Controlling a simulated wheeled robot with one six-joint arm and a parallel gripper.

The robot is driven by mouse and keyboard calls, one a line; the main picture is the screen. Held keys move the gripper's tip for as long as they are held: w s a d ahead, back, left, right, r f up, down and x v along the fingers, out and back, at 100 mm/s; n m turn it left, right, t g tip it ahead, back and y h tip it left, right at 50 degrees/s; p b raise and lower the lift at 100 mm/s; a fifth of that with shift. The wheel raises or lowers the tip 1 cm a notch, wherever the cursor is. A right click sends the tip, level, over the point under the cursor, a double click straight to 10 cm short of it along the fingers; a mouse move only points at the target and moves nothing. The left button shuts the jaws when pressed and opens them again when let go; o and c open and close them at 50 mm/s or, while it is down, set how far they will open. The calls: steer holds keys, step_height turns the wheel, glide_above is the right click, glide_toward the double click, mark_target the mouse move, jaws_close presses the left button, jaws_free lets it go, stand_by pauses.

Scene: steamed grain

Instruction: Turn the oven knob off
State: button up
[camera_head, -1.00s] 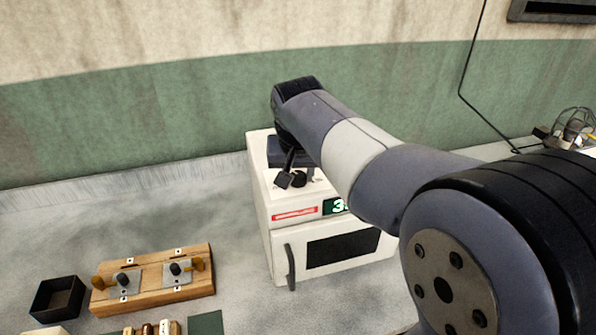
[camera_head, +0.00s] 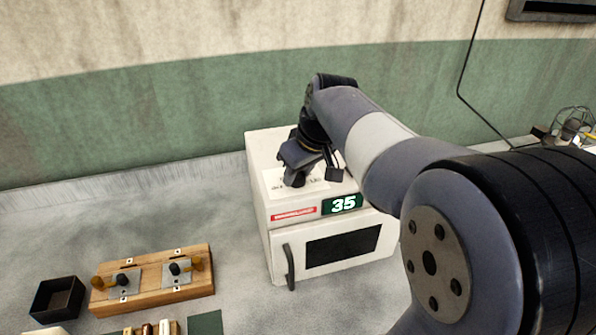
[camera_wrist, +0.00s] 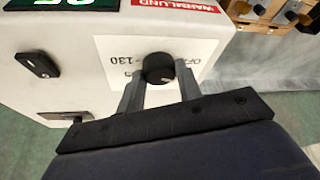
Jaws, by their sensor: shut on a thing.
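The white oven (camera_head: 262,188) stands on the counter against the wall, its green display reading 35. The black round oven knob (camera_wrist: 158,68) sits on the oven's top over a white label with printed numbers and OFF. A pale mark shows on the knob's side. My gripper (camera_wrist: 160,84) is shut on the knob, one grey finger on each side. In the head view my gripper (camera_head: 297,174) reaches down onto the oven top and mostly hides the knob.
A black switch (camera_wrist: 38,65) is also on the oven top. The oven door has a dark handle (camera_head: 290,266). A wooden board with metal fittings (camera_head: 152,280) and a black open box (camera_head: 58,298) are at the lower left. The counter between is clear.

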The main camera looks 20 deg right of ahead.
steer(key=shift+w+d+n+g+y, duration=0.1)
steer(key=shift+n+g+y, duration=0.2)
steer(key=shift+n, duration=0.8)
steer(key=shift+d+n+g+y, duration=0.1)
steer(key=shift+n+y, duration=0.3)
steer(key=shift+n, duration=0.7)
steer(key=shift+a, duration=0.1)
steer(key=o, duration=1)
steer(key=shift+c, duration=0.2)
steer(key=b+v, duration=0.1)
steer(key=v, duration=1)
steer(key=shift+f, duration=0.2)
